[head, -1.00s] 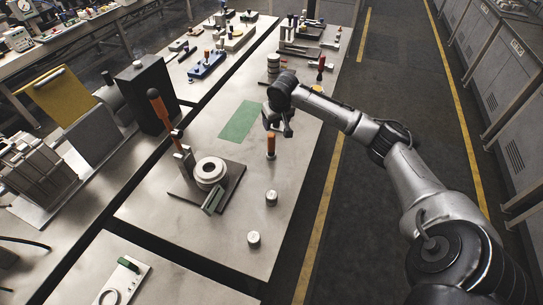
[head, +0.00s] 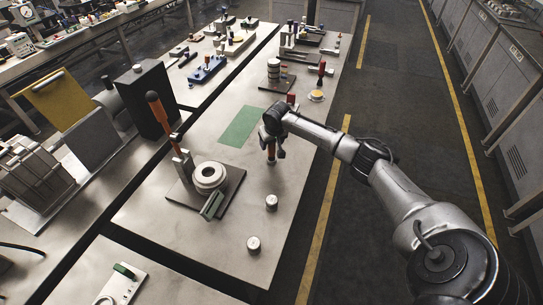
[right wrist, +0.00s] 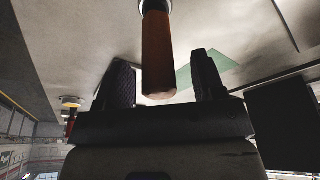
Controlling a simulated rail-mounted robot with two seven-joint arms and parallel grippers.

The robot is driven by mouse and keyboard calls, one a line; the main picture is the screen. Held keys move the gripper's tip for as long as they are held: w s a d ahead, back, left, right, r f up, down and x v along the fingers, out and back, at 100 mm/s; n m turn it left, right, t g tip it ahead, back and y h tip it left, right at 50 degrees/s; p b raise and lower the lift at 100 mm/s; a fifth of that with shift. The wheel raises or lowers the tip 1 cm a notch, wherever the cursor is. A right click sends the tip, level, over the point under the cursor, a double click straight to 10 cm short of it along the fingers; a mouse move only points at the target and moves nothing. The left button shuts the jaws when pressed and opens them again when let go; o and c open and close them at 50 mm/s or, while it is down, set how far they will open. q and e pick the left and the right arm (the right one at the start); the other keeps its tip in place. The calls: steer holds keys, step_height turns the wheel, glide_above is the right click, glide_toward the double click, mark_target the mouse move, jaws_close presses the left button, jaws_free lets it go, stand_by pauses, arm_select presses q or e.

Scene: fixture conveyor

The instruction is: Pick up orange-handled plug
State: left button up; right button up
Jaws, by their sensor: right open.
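The orange-handled plug (head: 271,159) stands upright on the metal table, mostly covered by my right gripper in the head view. In the right wrist view, its orange-brown handle (right wrist: 158,55) lies between the two dark fingers of my right gripper (right wrist: 163,78), with a gap on both sides. In the head view, my right gripper (head: 273,149) is open and down at the plug's handle. My left gripper is not in view.
A clamp fixture with a tall orange lever (head: 158,115) and a pale ring (head: 210,177) stands left of the plug. Two small metal cylinders (head: 271,202) (head: 253,244) stand nearer. A green patch (head: 240,127) lies behind left. Stacked discs (head: 273,72) stand farther back.

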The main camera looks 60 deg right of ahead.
steer(key=shift+x, duration=0.95)
steer(key=shift+c, duration=0.3)
jaws_close()
